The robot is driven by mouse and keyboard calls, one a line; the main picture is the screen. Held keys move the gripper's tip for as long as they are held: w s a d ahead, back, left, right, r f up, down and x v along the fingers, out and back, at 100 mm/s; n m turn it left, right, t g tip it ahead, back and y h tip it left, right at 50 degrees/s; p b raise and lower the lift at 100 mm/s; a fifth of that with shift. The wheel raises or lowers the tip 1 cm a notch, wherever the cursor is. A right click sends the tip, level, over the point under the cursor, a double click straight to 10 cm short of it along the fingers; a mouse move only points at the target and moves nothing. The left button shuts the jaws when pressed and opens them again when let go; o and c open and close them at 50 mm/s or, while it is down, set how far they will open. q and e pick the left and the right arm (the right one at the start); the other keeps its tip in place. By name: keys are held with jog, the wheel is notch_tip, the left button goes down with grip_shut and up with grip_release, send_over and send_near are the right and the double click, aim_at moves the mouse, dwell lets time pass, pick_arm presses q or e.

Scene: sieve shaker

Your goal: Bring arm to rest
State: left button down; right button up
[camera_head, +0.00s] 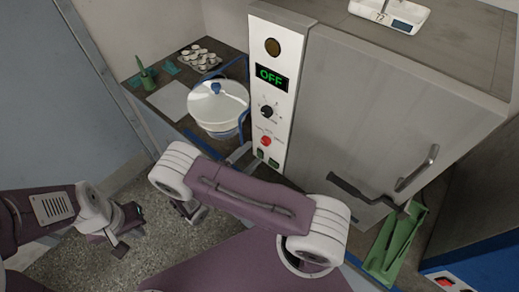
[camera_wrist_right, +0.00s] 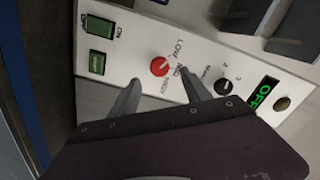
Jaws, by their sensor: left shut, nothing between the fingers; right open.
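My left gripper (camera_head: 120,246) hangs low at the left in the head view, over the speckled floor, shut and empty. My right gripper (camera_wrist_right: 157,76) is open in the right wrist view, its two grey fingers apart with nothing between them. They point at the white control panel (camera_wrist_right: 115,70), near its red knob (camera_wrist_right: 160,67); whether they touch it I cannot tell. In the head view my purple right arm link crosses the middle and hides much of what lies below. The panel (camera_head: 283,45) also shows there, with its green display (camera_head: 271,78) reading OFF.
A grey cabinet (camera_head: 350,100) with a door handle stands right of the panel. A scale (camera_head: 390,14) sits on top; a green holder (camera_head: 393,245) stands lower right.

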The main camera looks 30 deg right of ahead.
jog(key=shift+v, duration=1.25)
